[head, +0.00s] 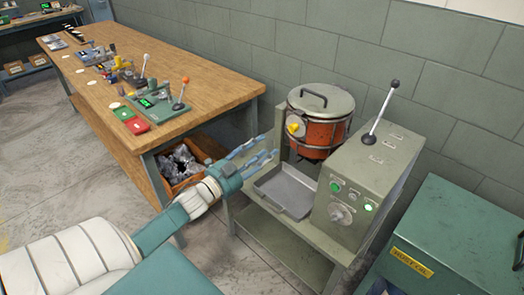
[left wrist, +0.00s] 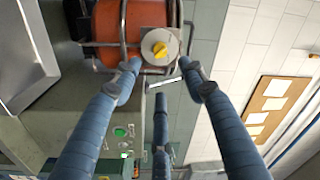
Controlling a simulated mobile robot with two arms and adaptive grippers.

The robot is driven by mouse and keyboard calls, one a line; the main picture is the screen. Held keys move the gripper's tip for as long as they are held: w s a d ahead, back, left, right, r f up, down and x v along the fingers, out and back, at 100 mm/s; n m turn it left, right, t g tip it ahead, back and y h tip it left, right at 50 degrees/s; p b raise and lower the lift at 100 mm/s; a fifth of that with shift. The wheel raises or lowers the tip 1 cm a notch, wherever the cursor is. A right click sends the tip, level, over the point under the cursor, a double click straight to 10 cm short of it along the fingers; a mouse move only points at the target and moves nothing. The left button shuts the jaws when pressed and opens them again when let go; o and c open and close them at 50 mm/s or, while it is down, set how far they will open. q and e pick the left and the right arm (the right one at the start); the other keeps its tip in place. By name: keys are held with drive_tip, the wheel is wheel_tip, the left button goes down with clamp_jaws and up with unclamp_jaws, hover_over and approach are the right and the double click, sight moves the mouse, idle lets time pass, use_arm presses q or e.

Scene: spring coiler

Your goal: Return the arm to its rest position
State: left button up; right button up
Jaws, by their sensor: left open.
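My left gripper (head: 262,153) is open and empty in the head view, with its blue fingers spread near the left side of the spring coiler machine (head: 345,205). In the left wrist view, the fingers of my left gripper (left wrist: 162,80) point toward the orange drum (left wrist: 108,30) and its yellow knob (left wrist: 160,49). In the head view the drum (head: 322,138) has a grey lid with a black handle. A shallow metal tray (head: 284,191) sits below it, just under my fingers. My right gripper is not in view.
A wooden workbench (head: 190,75) with levers and small parts stands at the left. A crate (head: 178,165) of metal scraps sits under its near end. A tall black-knobbed lever (head: 380,112) rises from the machine. A green box (head: 445,230) stands at the right.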

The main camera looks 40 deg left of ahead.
use_arm(q)
drive_tip(key=shift+f, duration=0.1)
idle(0.4)
drive_tip(key=s+d+f+n+g+y, duration=0.1)
drive_tip(key=s+f+n+g, duration=0.3)
drive_tip(key=f, duration=0.8)
drive_tip(key=s+f+n+g+y, duration=0.15)
drive_tip(key=s+f, duration=0.45)
drive_tip(key=f, duration=0.7)
drive_tip(key=s+d+f+n+g+y, duration=0.1)
drive_tip(key=s+f+n+g, duration=0.3)
drive_tip(key=f, duration=0.8)
drive_tip(key=s+d+f+g, duration=0.2)
drive_tip(key=s+d+f, duration=0.4)
drive_tip(key=s, duration=0.5)
drive_tip(key=s+d+f+g+h, duration=0.1)
drive_tip(key=s+d+f+g, duration=0.2)
drive_tip(key=s, duration=0.9)
drive_tip(key=s+d+f+g+h, duration=0.1)
drive_tip(key=s+d+f+g, duration=0.2)
drive_tip(key=s+d+f, duration=0.6)
wheel_tip(320, 180, down, 4)
drive_tip(key=shift+s+d+r, duration=0.2)
drive_tip(key=shift+s, duration=1.05)
